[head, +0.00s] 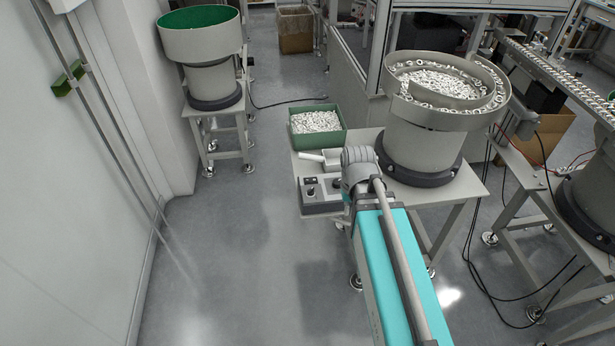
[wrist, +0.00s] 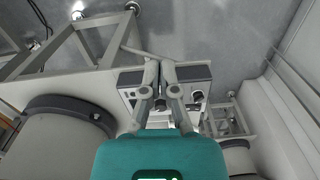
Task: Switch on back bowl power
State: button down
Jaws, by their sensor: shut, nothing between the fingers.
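A grey control box (head: 322,194) with dark knobs sits on the front left corner of a small table, below a bowl feeder (head: 430,125) full of white caps. In the wrist view the control box (wrist: 192,87) shows behind my gripper (wrist: 160,63), with small dark knobs on its panel. My gripper is shut and empty, its fingertips together over the middle of the box; the fingers hide part of the panel. I cannot tell whether they touch it. In the head view my arm hides the gripper. Another bowl feeder (head: 203,62), green inside, stands farther back.
A green bin (head: 318,137) of white parts and a white scoop (head: 320,158) lie behind the control box. A wall (head: 60,200) runs along the left. The floor (head: 225,250) between wall and table is clear. Cables lie on the floor at the right.

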jog(key=r+y+p, duration=0.1)
jog(key=r+p, duration=0.1)
send_over(307, 179)
jog(key=d, duration=0.2)
jog(key=shift+a+f+n, duration=0.1)
jog(key=shift+a+n, duration=0.1)
jog(key=shift+n, duration=0.2)
jog(key=shift+f+b, duration=0.2)
jog(key=shift+b, duration=0.2)
jog(key=f+b, duration=0.4)
jog(key=a+f+b, duration=0.1)
jog(key=f+b, duration=0.8)
jog(key=shift+s+a+f, duration=0.15)
jog(key=shift+a+f, duration=0.1)
jog(key=shift+a, duration=0.05)
jog(key=shift+d+b, duration=0.15)
jog(key=shift+b, duration=0.15)
